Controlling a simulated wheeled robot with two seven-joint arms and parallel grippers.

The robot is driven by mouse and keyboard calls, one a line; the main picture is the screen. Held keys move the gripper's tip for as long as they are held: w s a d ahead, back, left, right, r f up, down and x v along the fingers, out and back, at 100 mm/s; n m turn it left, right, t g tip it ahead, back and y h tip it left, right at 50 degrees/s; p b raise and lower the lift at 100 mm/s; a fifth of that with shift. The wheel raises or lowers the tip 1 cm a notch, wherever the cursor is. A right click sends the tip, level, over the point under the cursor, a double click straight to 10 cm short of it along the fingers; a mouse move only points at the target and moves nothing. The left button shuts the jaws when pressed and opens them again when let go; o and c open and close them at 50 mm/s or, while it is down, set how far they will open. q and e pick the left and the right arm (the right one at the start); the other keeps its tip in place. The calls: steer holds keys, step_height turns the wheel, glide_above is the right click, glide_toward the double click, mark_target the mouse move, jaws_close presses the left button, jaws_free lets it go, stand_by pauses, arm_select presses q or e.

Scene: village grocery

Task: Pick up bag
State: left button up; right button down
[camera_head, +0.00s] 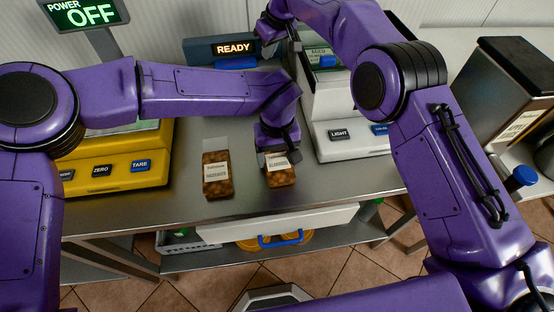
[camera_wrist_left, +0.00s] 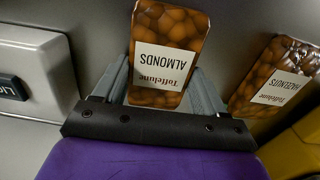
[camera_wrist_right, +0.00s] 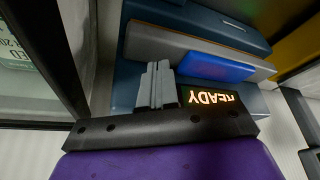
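The almonds bag (camera_head: 281,173), brown with a white label, sits on the grey counter near its front edge. In the left wrist view the almonds bag (camera_wrist_left: 165,60) lies between my left gripper's two grey fingers, with small gaps at its near end. My left gripper (camera_head: 275,155) is low over the bag, its fingers apart; contact at the far tips is unclear. A hazelnuts bag (camera_head: 217,178) stands to the left and also shows in the left wrist view (camera_wrist_left: 275,75). My right gripper (camera_wrist_right: 157,88) is shut and empty, near the READY device.
A yellow scale (camera_head: 120,160) stands at left, below an OFF display (camera_head: 88,12). A white machine (camera_head: 345,138) with a LIGHT button stands right of the almonds bag. The dark READY device (camera_head: 220,50) is at the back. A drawer (camera_head: 275,222) is under the counter.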

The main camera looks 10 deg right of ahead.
mark_target(277, 158)
arm_select(q)
steer(key=c, duration=0.4)
steer(key=shift+r, duration=0.1)
step_height(277, 158, up, 10)
steer(key=shift+f, duration=0.1)
